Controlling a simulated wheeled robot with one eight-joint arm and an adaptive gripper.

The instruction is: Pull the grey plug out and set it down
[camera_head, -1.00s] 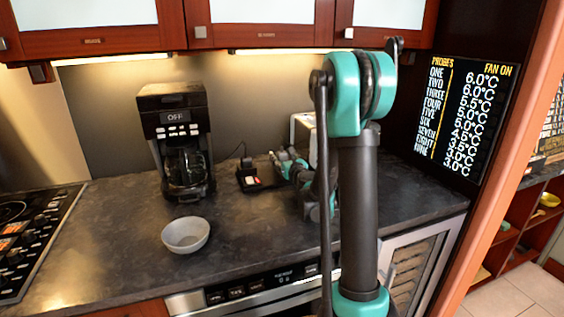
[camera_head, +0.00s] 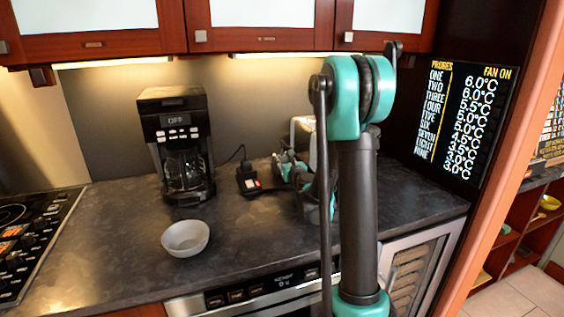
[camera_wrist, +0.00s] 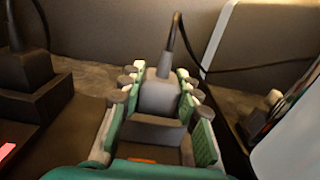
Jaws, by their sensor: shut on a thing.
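The grey plug (camera_wrist: 158,95) is upright between the fingers of my gripper (camera_wrist: 158,82) in the wrist view, with its dark cord rising from the top. The fingers are shut on both its sides. A darker grey block shows just below the plug; I cannot tell whether it is part of the plug. In the head view my gripper (camera_head: 283,165) is low over the counter, right of the black power strip (camera_head: 247,183). The plug is too small to make out there. What lies under it is hidden.
A black plug (camera_wrist: 30,80) sits at the left of the wrist view, near a red-lit switch (camera_wrist: 6,150). A coffee maker (camera_head: 176,145) and a grey bowl (camera_head: 185,238) stand to the left on the dark counter (camera_head: 110,220). A white appliance (camera_head: 303,135) stands behind my arm.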

